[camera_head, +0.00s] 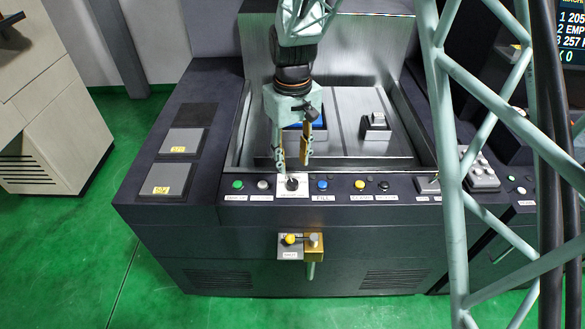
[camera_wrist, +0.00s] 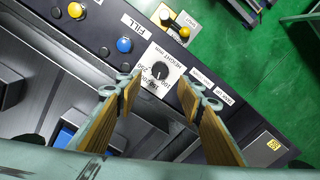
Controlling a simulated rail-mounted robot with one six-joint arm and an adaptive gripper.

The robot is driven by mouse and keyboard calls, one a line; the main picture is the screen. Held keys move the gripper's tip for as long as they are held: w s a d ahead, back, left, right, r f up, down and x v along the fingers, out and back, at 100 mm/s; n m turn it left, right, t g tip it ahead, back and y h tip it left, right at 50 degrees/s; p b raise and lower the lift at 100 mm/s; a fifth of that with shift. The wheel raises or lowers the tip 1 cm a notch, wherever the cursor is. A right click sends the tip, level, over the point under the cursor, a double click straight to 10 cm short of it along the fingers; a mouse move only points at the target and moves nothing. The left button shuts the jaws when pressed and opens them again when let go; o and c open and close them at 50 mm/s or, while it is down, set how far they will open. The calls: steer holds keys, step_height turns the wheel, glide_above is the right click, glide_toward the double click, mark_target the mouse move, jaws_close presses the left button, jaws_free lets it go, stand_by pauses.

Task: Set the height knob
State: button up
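The height knob (camera_head: 292,184) is a small black round knob on a white square dial plate on the front control strip. In the wrist view the knob (camera_wrist: 160,69) has a light pointer mark, and its plate reads HEIGHT MM with numbers around it. My gripper (camera_head: 291,163) is open and empty, with brass-coloured fingers pointing down just behind and above the knob. In the wrist view the open fingers (camera_wrist: 158,93) frame the dial from left and right, with a clear gap around the knob. No contact shows.
A blue button (camera_head: 322,184) labelled FILL sits right of the dial, a white button (camera_head: 263,184) and green button (camera_head: 237,184) left. A yellow-knobbed lever (camera_head: 290,239) with a brass block sticks out below. The work tank (camera_head: 350,100) lies behind, holding a blue-topped block.

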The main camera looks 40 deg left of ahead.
steer(key=shift+r, duration=1.5)
steer(key=shift+w, duration=0.1)
